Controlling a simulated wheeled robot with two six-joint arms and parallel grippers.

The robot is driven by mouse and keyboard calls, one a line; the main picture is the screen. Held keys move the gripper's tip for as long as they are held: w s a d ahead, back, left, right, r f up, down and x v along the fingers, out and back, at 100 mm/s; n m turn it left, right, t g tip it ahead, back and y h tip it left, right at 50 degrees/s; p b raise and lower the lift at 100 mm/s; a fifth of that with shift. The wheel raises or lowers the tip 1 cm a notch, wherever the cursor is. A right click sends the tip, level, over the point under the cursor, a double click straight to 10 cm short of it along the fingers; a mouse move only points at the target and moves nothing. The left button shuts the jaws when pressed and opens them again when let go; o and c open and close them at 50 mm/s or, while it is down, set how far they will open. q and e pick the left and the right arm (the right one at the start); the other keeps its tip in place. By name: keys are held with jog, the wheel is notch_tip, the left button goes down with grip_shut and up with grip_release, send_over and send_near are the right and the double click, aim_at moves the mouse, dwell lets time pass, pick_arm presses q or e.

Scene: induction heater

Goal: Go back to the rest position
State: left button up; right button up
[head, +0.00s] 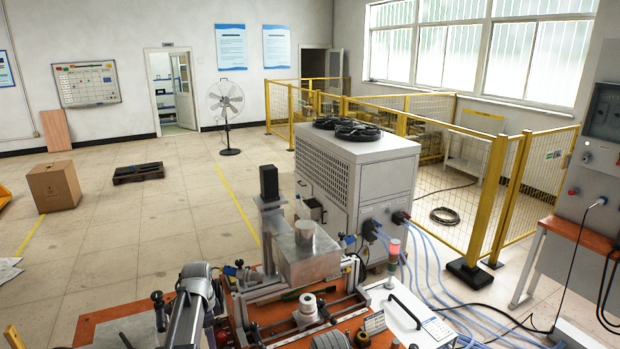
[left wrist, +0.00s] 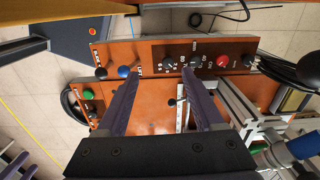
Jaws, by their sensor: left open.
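My left gripper (left wrist: 160,72) is open, its two dark fingers spread apart with nothing between them. It is over an orange control box with a dark panel (left wrist: 205,52), which carries a blue button (left wrist: 124,72), a red knob (left wrist: 222,61) and several black knobs. In the head view my left arm (head: 190,308) is at the lower left, beside the orange-framed heater machine (head: 272,310); the gripper's fingers cannot be made out there. My right gripper is not seen in either view.
A large grey cooling unit (head: 358,180) stands behind the machine, with blue hoses. A signal lamp (head: 394,262) and a white box with a black handle (head: 415,322) are at the right. Yellow fencing (head: 500,200) stands farther back. The floor at the left is mostly clear around a cardboard box (head: 54,187).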

pick_arm(q)
jog(key=s+d+f+n+b, duration=0.4)
jog(key=s+d+f+b, duration=0.1)
jog(key=s+d, duration=0.5)
jog(key=s+d+f+n+y+b, duration=0.1)
jog(key=s+d+f+n+b, duration=0.3)
jog(key=s+d, duration=0.7)
jog(key=shift+d+f+n+b, duration=0.3)
jog(key=shift+d+f+b, duration=0.2)
jog(key=shift+f+b, duration=0.35)
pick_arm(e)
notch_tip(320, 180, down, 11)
pick_arm(q)
jog(key=shift+s+a, duration=0.1)
jog(key=shift+a, duration=0.1)
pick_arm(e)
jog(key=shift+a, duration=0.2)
